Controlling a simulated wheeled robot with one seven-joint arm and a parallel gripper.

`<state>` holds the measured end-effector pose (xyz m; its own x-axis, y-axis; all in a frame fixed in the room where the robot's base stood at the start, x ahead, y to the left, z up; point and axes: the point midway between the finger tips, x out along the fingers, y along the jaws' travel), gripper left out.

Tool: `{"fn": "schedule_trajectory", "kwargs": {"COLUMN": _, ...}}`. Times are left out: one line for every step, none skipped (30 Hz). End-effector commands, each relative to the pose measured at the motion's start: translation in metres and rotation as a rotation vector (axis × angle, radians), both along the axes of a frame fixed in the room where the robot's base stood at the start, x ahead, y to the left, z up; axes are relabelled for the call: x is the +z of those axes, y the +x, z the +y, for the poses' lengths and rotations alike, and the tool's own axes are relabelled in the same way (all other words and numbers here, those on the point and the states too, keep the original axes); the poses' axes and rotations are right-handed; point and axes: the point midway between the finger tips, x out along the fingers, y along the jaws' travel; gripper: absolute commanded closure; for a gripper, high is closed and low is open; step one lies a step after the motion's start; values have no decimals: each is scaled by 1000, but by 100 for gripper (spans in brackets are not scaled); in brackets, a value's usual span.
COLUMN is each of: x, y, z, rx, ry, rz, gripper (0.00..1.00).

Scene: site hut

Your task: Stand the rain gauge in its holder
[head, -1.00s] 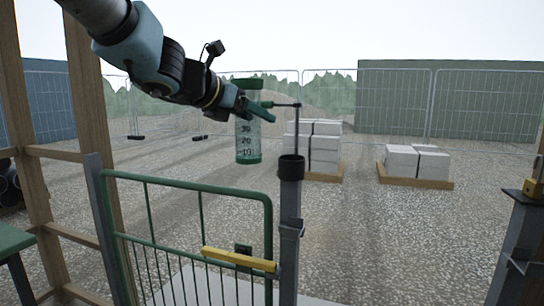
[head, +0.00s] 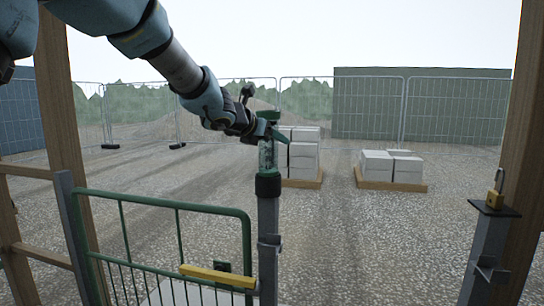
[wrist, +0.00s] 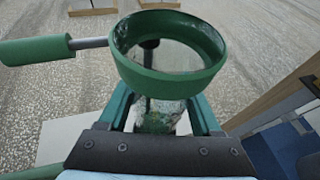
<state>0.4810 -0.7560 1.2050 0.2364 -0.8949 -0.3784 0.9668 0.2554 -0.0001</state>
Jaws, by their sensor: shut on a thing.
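The rain gauge (head: 266,156) is a clear tube with a green rim. It looks upright, directly over the black cup holder (head: 268,186) on top of the grey post. Its lower end is hidden at the cup, and I cannot tell how deep it sits. My gripper (head: 275,134) is shut on the gauge's upper part, below the rim. In the wrist view the gauge's open green rim (wrist: 168,55) faces the camera, with the gripper's fingers (wrist: 160,112) on both sides of the tube. The cup is not clear there.
A green gate (head: 170,208) with a yellow bar stands left of the post. A padlock (head: 495,190) sits on a post at right. In the wrist view, a green-handled rod (wrist: 35,50) passes close by the gauge rim. Pallets of blocks (head: 390,167) and mesh fencing are farther back.

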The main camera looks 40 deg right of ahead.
Motion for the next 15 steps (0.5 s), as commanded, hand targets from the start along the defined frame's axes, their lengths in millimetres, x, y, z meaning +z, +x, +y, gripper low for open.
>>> {"fn": "schedule_trajectory", "kwargs": {"x": -7, "y": -1, "z": 0, "rx": -1, "ry": 1, "rz": 1, "gripper": 96}}
{"fn": "schedule_trajectory", "kwargs": {"x": -12, "y": -1, "z": 0, "rx": -1, "ry": 1, "rz": 2, "gripper": 96}}
{"fn": "schedule_trajectory", "kwargs": {"x": -19, "y": -1, "z": 0, "rx": -2, "ry": 1, "rz": 3, "gripper": 96}}
{"fn": "schedule_trajectory", "kwargs": {"x": -25, "y": -1, "z": 0, "rx": -1, "ry": 2, "rz": 2, "gripper": 96}}
{"fn": "schedule_trajectory", "kwargs": {"x": -30, "y": -1, "z": 0, "rx": -1, "ry": 3, "rz": 2, "gripper": 96}}
{"fn": "schedule_trajectory", "kwargs": {"x": -35, "y": -1, "z": 0, "rx": -1, "ry": 2, "rz": 3, "gripper": 96}}
{"fn": "schedule_trajectory", "kwargs": {"x": -38, "y": -1, "z": 0, "rx": -2, "ry": 2, "rz": 3, "gripper": 96}}
{"fn": "schedule_trajectory", "kwargs": {"x": -41, "y": -1, "z": 0, "rx": -1, "ry": 2, "rz": 2, "gripper": 96}}
{"fn": "schedule_trajectory", "kwargs": {"x": -43, "y": -1, "z": 0, "rx": -1, "ry": 1, "rz": 2, "gripper": 96}}
{"fn": "schedule_trajectory", "kwargs": {"x": -44, "y": -1, "z": 0, "rx": -1, "ry": 1, "rz": 1, "gripper": 96}}
{"fn": "schedule_trajectory", "kwargs": {"x": -45, "y": -1, "z": 0, "rx": -1, "ry": 0, "rz": -1, "gripper": 96}}
{"fn": "schedule_trajectory", "kwargs": {"x": -45, "y": 0, "z": 0, "rx": 0, "ry": -1, "rz": -1, "gripper": 96}}
{"fn": "schedule_trajectory", "kwargs": {"x": -45, "y": 0, "z": 0, "rx": 0, "ry": -1, "rz": -1, "gripper": 96}}
{"fn": "schedule_trajectory", "kwargs": {"x": -45, "y": 0, "z": 0, "rx": 0, "ry": -1, "rz": -1, "gripper": 96}}
{"fn": "schedule_trajectory", "kwargs": {"x": -44, "y": 0, "z": 0, "rx": 0, "ry": -1, "rz": -1, "gripper": 96}}
